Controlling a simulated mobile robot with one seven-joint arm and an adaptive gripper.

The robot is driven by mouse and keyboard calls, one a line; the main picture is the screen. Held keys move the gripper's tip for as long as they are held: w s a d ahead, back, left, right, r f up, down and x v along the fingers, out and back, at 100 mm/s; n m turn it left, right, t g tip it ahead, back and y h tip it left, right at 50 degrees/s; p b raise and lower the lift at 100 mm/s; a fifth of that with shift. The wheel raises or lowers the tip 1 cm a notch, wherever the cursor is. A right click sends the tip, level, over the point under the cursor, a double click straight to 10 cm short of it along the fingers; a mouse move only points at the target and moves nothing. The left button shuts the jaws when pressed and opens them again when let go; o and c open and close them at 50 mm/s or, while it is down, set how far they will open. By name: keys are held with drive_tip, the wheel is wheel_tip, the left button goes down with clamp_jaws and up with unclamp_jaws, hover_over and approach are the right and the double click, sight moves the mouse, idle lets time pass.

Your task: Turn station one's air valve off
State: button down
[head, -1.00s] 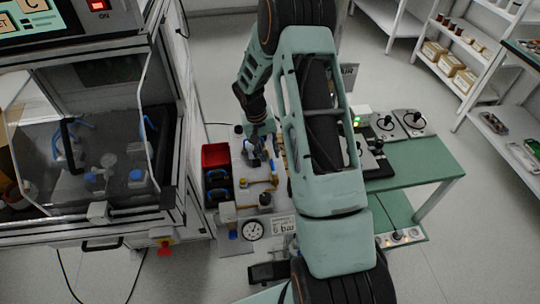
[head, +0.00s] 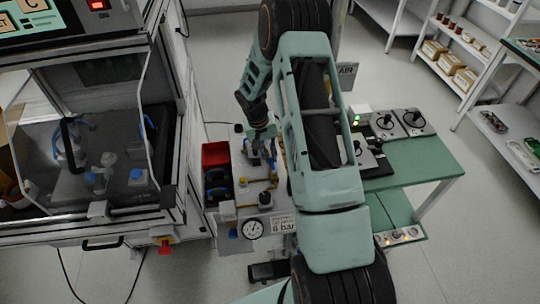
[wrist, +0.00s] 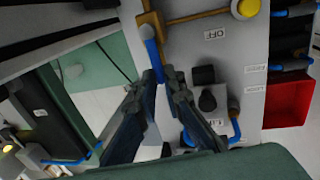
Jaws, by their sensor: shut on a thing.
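A blue valve lever (wrist: 152,58) hangs from a brass fitting on the light panel (wrist: 195,50) in the wrist view. An "OFF" label (wrist: 216,35) is printed to its right. My gripper (wrist: 159,78) has its fingers closed together on the free end of this lever. In the head view my gripper (head: 264,140) is over the panel, right of the red bin (head: 215,155). The lever is too small there to make out clearly. I cannot read a station number by the valve.
In the wrist view a black knob (wrist: 207,99) and another blue lever (wrist: 235,128) sit close to the right of my fingers. A pressure gauge (head: 252,229) and "6 bar" plate (head: 282,224) are at the panel's front. A green bench (head: 420,165) stands to the right.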

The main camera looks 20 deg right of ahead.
drive_tip(key=shift+a, duration=0.15)
drive_tip(key=shift+a+f+n+b, duration=0.1)
drive_tip(key=shift+a+n+b, duration=0.3)
drive_tip(key=shift+n+b, duration=0.55)
drive_tip(key=a+n+b, duration=0.1)
drive_tip(key=n, duration=0.1)
drive_tip(key=shift+s+a+n+t, duration=0.1)
drive_tip(key=shift+n+t, duration=0.25)
drive_tip(key=shift+t, duration=0.05)
drive_tip(key=n, duration=0.1)
drive_tip(key=a+n+b, duration=0.1)
drive_tip(key=n, duration=0.1)
drive_tip(key=s+n, duration=0.1)
drive_tip(key=shift+a+n+t, duration=0.3)
drive_tip(key=shift+a+t, duration=0.1)
drive_tip(key=n, duration=0.1)
drive_tip(key=s+a+n, duration=0.1)
drive_tip(key=n, duration=0.1)
drive_tip(key=s+n+y, duration=0.1)
drive_tip(key=n, duration=0.1)
drive_tip(key=shift+a+r+t, duration=0.2)
drive_tip(key=shift+a+t, duration=0.05)
drive_tip(key=shift+t, duration=0.15)
drive_tip(key=shift+s+a+n+y+p, duration=0.2)
drive_tip(key=shift+s+n+p, duration=0.2)
drive_tip(key=shift+n, duration=0.5)
drive_tip(key=shift+s+a+n+y+p, duration=0.1)
drive_tip(key=shift+s+n+y+p, duration=0.25)
drive_tip(key=shift+n, duration=0.55)
drive_tip(key=shift+s, duration=0.1)
